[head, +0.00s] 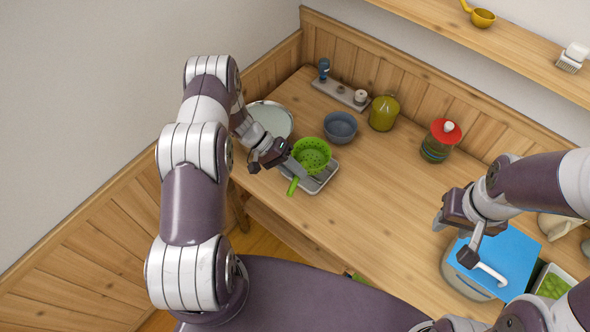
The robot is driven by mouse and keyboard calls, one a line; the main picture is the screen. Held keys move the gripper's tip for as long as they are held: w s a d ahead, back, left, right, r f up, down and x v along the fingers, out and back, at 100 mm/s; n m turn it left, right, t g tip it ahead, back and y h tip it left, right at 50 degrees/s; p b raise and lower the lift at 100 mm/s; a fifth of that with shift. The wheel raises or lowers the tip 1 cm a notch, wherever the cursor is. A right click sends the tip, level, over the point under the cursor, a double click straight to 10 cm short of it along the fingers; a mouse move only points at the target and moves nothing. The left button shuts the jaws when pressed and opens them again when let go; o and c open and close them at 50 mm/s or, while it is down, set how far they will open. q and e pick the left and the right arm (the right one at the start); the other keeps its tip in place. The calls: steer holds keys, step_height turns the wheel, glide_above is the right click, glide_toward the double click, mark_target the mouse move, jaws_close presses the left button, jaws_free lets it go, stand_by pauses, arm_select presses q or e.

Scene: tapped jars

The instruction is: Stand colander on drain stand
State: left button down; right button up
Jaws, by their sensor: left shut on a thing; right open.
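The green colander (313,152) is a round, holed bowl with a green handle (293,186) pointing toward the front left. It is over the grey drain stand (326,180), a low tray-like piece on the table that the colander partly hides. I cannot tell whether the colander touches the stand or hangs just above it. My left gripper (290,167) is shut on the colander at its left side, near the handle. My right gripper (453,240) is open and empty, above the blue lid or board (505,260) at the right.
A blue-grey bowl (341,128) stands just behind the colander, with an olive jar (384,113) and a red-topped jar (441,141) farther right. A round pale plate (272,118) lies behind my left gripper. The middle of the wooden table (385,195) is clear.

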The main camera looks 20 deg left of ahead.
arm_select(q)
steer(key=shift+f+b, duration=0.4)
steer(key=shift+f, duration=0.15)
stand_by(0.4)
steer(key=c, duration=1)
jaws_free()
steer(key=shift+r, duration=0.1)
steer(key=shift+p+v, duration=0.75)
steer(key=shift+v, duration=3.25)
